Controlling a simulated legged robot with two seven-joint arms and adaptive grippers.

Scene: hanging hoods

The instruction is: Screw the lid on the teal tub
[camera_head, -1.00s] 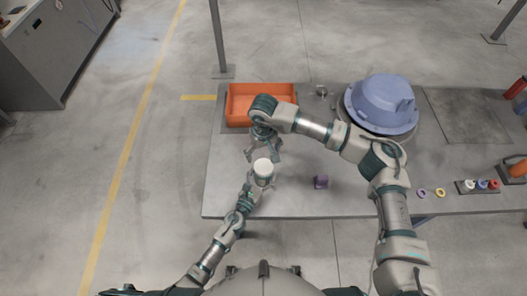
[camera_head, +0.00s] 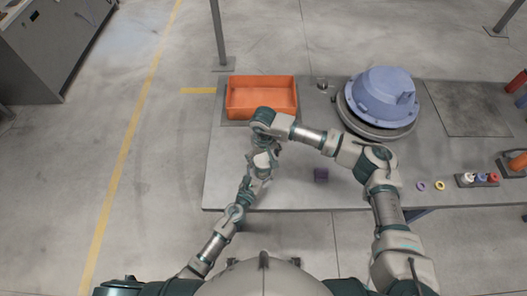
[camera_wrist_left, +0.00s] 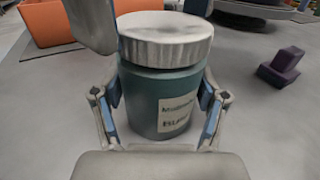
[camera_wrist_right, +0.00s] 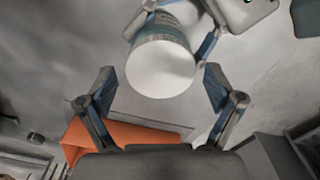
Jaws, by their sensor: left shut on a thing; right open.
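The teal tub (camera_wrist_left: 160,95) carries a pale label and stands upright between the fingers of my left gripper (camera_wrist_left: 161,84), which is shut on it. The white ridged lid (camera_wrist_left: 165,40) sits level on top of the tub; whether it is tight cannot be told. In the head view the lid (camera_head: 262,160) is partly hidden by my right gripper (camera_head: 262,150). In the right wrist view my right gripper (camera_wrist_right: 160,70) is open, its fingertips on either side of the lid (camera_wrist_right: 162,70), apart from it.
An orange bin (camera_head: 262,118) stands at the table's back left. A purple block (camera_head: 321,175) lies right of the grippers. A blue hood (camera_head: 383,95) rests on a round base behind. Small rings (camera_head: 440,185) and a rack (camera_head: 477,181) are at the right.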

